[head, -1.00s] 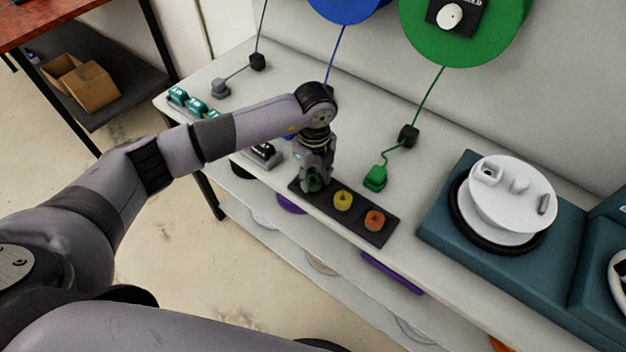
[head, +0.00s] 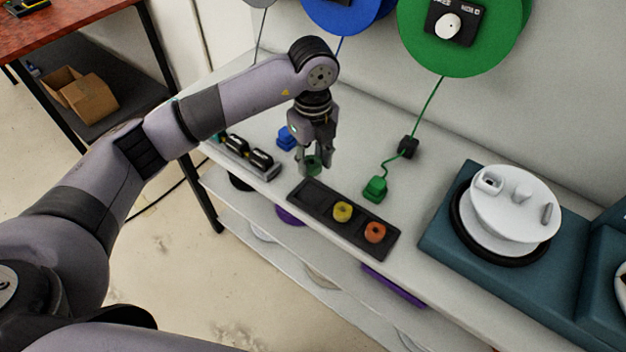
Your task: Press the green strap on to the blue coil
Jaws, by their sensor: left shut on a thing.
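My left gripper (head: 314,160) is shut on the green strap (head: 312,168), a small green ring. It holds the strap above the back edge of a dark tray (head: 313,203); the fingers hide part of it. The large round blue coil (head: 345,14) is on the wall behind, cut off by the top edge of the view. A blue cord runs down from it behind my arm. A blue plug (head: 286,139) stands on the bench just left of the gripper. My right gripper is not in view.
The tray also holds a yellow ring (head: 342,211) and an orange ring (head: 375,232). A green reel (head: 462,38) has a cord down to a green plug (head: 375,189). A rack of black pieces (head: 248,157) is left; a white round device (head: 508,210) is right.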

